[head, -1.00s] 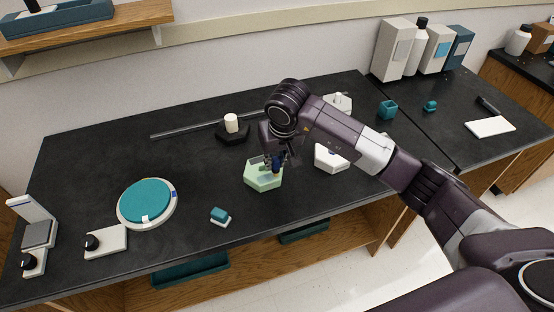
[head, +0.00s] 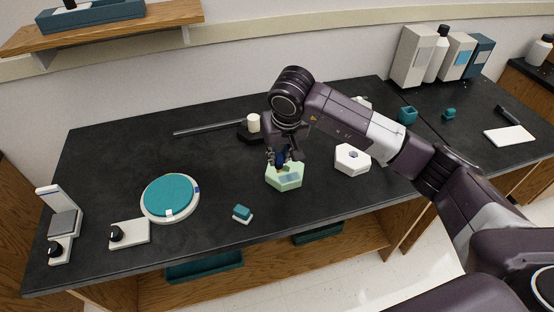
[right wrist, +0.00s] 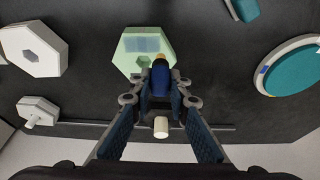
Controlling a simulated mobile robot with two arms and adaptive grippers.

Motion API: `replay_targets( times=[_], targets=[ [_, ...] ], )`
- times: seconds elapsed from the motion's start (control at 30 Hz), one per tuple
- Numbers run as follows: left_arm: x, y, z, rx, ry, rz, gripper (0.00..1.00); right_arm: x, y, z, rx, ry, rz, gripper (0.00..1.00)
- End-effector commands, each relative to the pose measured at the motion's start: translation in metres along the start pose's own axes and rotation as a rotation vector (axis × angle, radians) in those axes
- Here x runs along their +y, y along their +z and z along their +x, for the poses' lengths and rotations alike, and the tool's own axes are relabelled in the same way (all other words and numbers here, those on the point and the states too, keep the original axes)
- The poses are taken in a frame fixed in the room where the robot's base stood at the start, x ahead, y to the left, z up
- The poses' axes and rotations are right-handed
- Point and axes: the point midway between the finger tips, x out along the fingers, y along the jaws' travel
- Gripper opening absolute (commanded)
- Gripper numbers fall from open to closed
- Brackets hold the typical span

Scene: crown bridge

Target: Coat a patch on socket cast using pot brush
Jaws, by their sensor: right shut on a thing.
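A pale green hexagonal block (head: 285,183), which looks like the socket cast, sits on the black bench below my right gripper. It also shows in the right wrist view (right wrist: 130,61), with a grey-blue patch (right wrist: 145,45) on its top. My right gripper (head: 282,157) is shut on a dark blue brush (right wrist: 160,80) with a tan tip (right wrist: 160,58). The tip is over the cast's edge beside the patch in the right wrist view; I cannot tell whether it touches. My left gripper is in neither view.
A white hexagonal block (head: 352,159) stands right of the cast. A white cylinder on a black base (head: 253,123) is behind it. A teal-topped round plate (head: 170,198) and a small teal-and-white block (head: 242,213) are left. Bare bench lies between them.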

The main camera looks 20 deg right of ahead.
Motion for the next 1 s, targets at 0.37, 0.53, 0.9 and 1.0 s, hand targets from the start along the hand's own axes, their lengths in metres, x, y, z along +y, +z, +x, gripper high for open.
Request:
replay_targets(
  times=[0.37, 0.53, 0.9, 1.0],
  targets=[
    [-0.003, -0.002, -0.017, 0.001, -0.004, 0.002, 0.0, 0.002, -0.008, -0.034, 0.001, 0.005, 0.01, 0.0],
    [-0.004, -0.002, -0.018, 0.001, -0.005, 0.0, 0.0, 0.002, -0.009, -0.038, 0.0, 0.004, 0.011, 0.0],
    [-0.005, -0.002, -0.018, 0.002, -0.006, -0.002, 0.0, 0.002, -0.009, -0.037, 0.0, 0.004, 0.012, 0.0],
    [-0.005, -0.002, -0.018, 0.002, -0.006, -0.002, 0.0, 0.002, -0.009, -0.037, 0.0, 0.004, 0.012, 0.0]
  ],
)
